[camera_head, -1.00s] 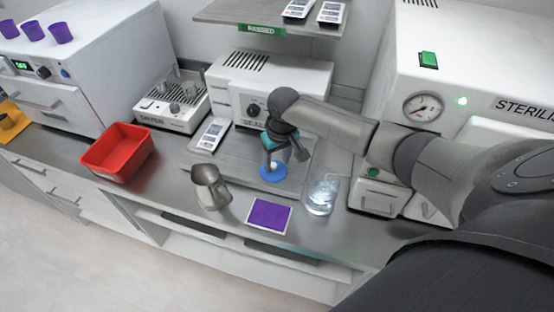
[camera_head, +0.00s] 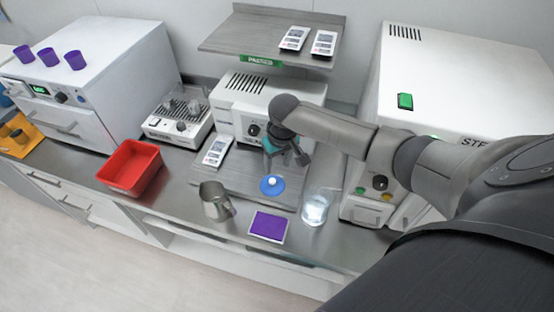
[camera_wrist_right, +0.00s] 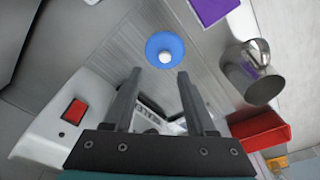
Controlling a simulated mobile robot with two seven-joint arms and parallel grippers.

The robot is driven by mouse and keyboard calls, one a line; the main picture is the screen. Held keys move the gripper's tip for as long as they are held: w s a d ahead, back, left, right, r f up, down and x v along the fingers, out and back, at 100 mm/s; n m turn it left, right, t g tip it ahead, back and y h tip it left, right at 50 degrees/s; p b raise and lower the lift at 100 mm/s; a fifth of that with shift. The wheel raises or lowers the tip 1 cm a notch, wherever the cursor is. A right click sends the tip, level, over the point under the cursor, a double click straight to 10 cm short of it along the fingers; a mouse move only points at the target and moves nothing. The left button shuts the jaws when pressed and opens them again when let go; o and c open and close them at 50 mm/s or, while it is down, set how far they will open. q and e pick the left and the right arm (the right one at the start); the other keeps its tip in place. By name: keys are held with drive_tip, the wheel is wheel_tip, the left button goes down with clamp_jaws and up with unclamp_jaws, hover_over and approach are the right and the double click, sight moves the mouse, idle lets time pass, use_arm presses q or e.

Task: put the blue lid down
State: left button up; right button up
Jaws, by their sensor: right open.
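The blue lid (camera_head: 272,186), a round disc with a pale knob, lies flat on the grey board (camera_head: 236,181) on the counter. My right gripper (camera_head: 286,163) is open and empty, just above and behind the lid, apart from it. In the right wrist view the lid (camera_wrist_right: 160,40) shows whole beyond the two spread fingertips (camera_wrist_right: 159,73), with nothing between the fingers. My left gripper is not in view.
A metal jug (camera_head: 216,203) stands left of the lid, a purple pad (camera_head: 268,226) in front, and a clear glass beaker (camera_head: 315,210) to the right. A white sealing machine (camera_head: 237,125) stands behind. A red tray (camera_head: 131,181) is further left.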

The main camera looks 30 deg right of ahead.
drive_tip(key=r, duration=0.1)
drive_tip(key=r+p, duration=0.1)
drive_tip(key=r, duration=0.1)
drive_tip(key=shift+s+r+p, duration=0.3)
drive_tip(key=shift+r+p, duration=0.05)
drive_tip(key=shift+p, duration=0.05)
